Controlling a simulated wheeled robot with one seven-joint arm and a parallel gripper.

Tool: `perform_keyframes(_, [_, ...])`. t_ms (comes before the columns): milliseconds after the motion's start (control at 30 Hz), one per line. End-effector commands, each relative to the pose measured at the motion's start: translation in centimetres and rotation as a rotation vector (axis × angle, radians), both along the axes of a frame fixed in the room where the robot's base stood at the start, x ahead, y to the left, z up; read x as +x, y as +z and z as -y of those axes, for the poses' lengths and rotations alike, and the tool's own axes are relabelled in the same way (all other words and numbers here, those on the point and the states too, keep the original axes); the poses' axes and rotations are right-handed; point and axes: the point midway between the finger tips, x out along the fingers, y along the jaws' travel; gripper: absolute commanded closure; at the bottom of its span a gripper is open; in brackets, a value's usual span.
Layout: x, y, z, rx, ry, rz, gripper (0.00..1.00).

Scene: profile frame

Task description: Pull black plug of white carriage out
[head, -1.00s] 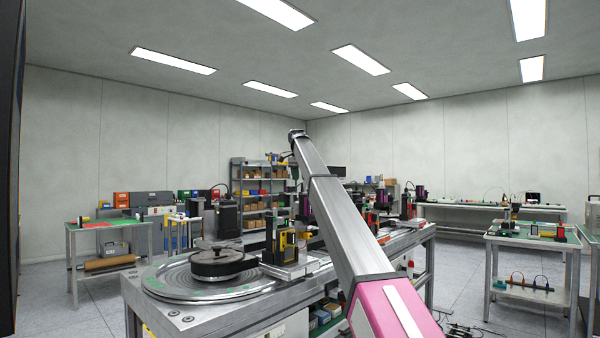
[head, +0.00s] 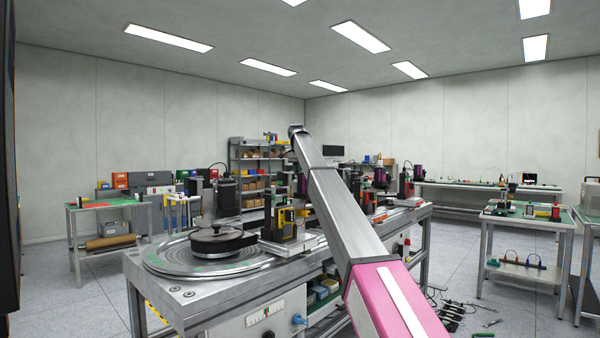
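My arm, a grey beam with a pink section, reaches up and away across the right part of the long workbench (head: 200,298). My gripper is not distinguishable; the far end of the arm hides or blends with what lies behind it. I cannot make out a white carriage or a black plug with certainty. On the bench stands a fixture with yellow and black parts (head: 287,222) on a light metal base, left of my arm. Further units with red, black and purple parts stand behind and to the right of the arm, partly hidden by it.
A round turntable (head: 160,262) with a black disc (head: 222,241) fills the bench's near left end. A green-topped table (head: 105,205) stands left, another table (head: 525,222) right. Tools (head: 452,312) lie on the floor at right.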

Motion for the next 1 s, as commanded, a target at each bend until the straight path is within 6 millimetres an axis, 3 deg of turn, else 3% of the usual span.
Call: perform_keyframes(1000, [0.0, 2.0, 0.0, 0.000, 0.000, 0.000, 1.00])
